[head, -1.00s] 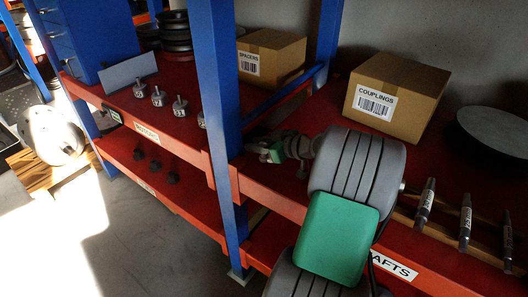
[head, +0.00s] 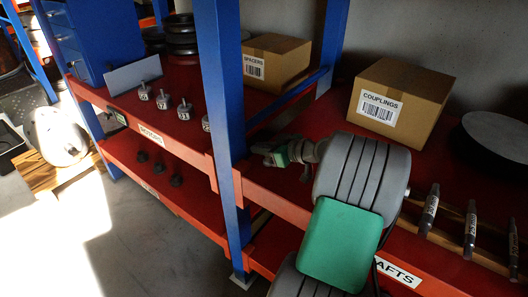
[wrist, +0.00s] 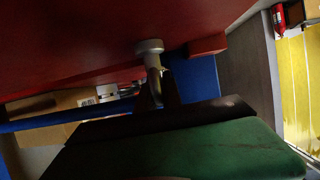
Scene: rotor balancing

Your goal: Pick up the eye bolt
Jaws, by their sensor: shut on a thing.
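The eye bolt (wrist: 153,67) shows in the wrist view as a grey metal piece with a round collar and a narrower part reaching down between my jaws. My gripper (wrist: 163,93) is shut on it. The collar is close to the red shelf surface; I cannot tell whether it touches. In the head view my gripper (head: 264,152) is over the red shelf, just right of the blue post, small and partly dark. I cannot make out the eye bolt there.
The blue post (head: 226,130) stands close left of my gripper. A couplings box (head: 412,100) and a spacers box (head: 277,62) sit on the shelf. Several labelled shafts (head: 470,230) lie at the right. Several small rotors (head: 162,100) stand on the left shelf.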

